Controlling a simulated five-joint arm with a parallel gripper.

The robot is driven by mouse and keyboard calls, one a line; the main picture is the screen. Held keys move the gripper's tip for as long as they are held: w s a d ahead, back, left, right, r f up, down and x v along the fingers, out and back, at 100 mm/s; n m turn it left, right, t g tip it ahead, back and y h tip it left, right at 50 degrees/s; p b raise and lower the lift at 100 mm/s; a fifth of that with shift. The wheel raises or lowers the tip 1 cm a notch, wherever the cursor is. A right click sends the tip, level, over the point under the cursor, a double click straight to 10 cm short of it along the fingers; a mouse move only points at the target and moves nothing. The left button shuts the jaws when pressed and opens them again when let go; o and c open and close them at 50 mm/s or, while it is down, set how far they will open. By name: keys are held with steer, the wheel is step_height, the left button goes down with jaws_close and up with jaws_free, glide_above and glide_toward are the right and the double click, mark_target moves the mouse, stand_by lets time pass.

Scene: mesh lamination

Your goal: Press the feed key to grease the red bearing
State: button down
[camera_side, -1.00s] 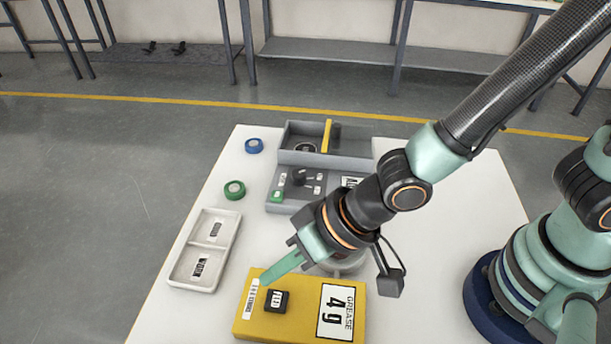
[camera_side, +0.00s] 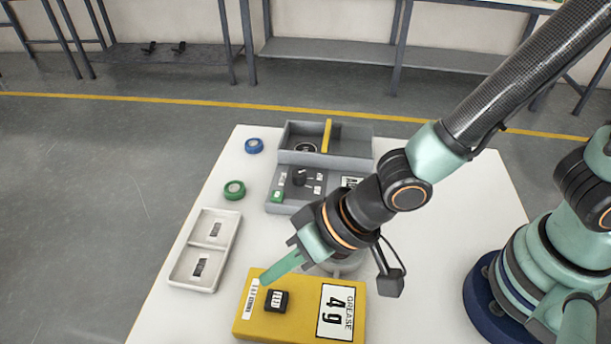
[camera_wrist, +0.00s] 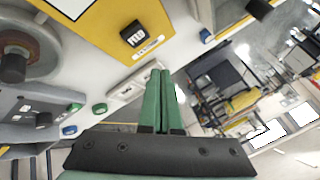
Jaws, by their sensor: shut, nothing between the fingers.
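The yellow grease box (camera_side: 300,325) stands at the table's front, with a "4 g" label. Its black feed key (camera_side: 276,300) sits on top near the left side and also shows in the wrist view (camera_wrist: 133,34). My gripper (camera_side: 265,282) is shut and empty, its tips beside the key and apart from it in both views. In the wrist view the closed green fingers (camera_wrist: 160,74) point below and right of the key. A grey round dish (camera_wrist: 35,55) with a dark knob and reddish-brown ring shows at left; I cannot tell whether that is the red bearing.
A white two-compartment tray (camera_side: 205,225) lies on the left. A green ring (camera_side: 234,190) and a blue ring (camera_side: 254,146) lie behind it. A grey control panel (camera_side: 325,182) and an open grey bin (camera_side: 295,157) stand at the back. The table's right side is largely clear.

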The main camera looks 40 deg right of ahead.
mark_target(281, 301)
stand_by(0.8)
step_height(281, 301, up, 4)
steer(key=shift+f, duration=0.1)
steer(key=shift+f, duration=0.1)
stand_by(0.4)
steer(key=shift+f, duration=4.3)
steer(key=shift+f, duration=0.1)
steer(key=shift+f, duration=0.35)
